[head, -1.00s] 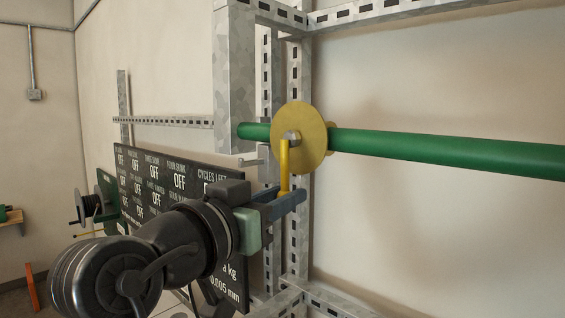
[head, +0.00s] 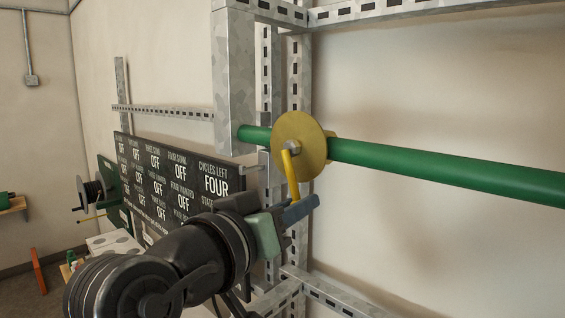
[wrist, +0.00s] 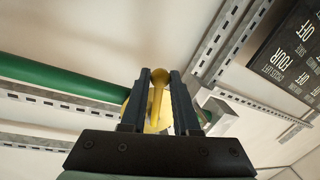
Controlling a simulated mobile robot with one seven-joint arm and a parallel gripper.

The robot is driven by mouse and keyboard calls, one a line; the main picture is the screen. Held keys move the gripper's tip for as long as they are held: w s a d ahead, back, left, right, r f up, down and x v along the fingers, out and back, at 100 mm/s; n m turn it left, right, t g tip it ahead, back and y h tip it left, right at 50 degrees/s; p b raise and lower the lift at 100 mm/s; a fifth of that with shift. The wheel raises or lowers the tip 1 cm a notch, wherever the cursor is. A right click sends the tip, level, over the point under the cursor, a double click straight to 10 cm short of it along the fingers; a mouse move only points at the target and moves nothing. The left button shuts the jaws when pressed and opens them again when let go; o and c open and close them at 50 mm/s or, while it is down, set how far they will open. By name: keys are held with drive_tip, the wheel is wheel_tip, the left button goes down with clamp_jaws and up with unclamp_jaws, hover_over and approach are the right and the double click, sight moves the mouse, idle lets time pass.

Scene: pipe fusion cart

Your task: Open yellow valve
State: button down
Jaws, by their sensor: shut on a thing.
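The yellow valve is a round yellow disc (head: 308,135) on a green pipe (head: 430,168). Its yellow lever (head: 290,174) hangs down from a metal hub at the disc's face, tilted slightly, with its lower end toward the right in the head view. My gripper (head: 300,208) is shut on the lower part of the lever. In the wrist view the lever (wrist: 156,105) stands between the two dark fingers of my gripper (wrist: 160,80). The disc is mostly hidden behind the lever and fingers there.
A metal perforated frame (head: 234,80) stands around the pipe, with an upright just behind the valve. A black sign board (head: 180,180) reading OFF and FOUR is left of the valve. The wall right of the frame is clear.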

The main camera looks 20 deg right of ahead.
drive_tip(key=shift+r, duration=0.15)
drive_tip(key=p, duration=0.1)
drive_tip(key=s+n+p, duration=0.1)
drive_tip(key=n+p, duration=0.1)
drive_tip(key=shift+s+d+r, duration=0.15)
drive_tip(key=shift+d+r, duration=0.1)
drive_tip(key=shift+r, duration=0.05)
idle(0.4)
drive_tip(key=shift+s+d+r+n+g, duration=0.2)
drive_tip(key=shift+s+r+n+g, duration=0.25)
drive_tip(key=shift+n, duration=0.55)
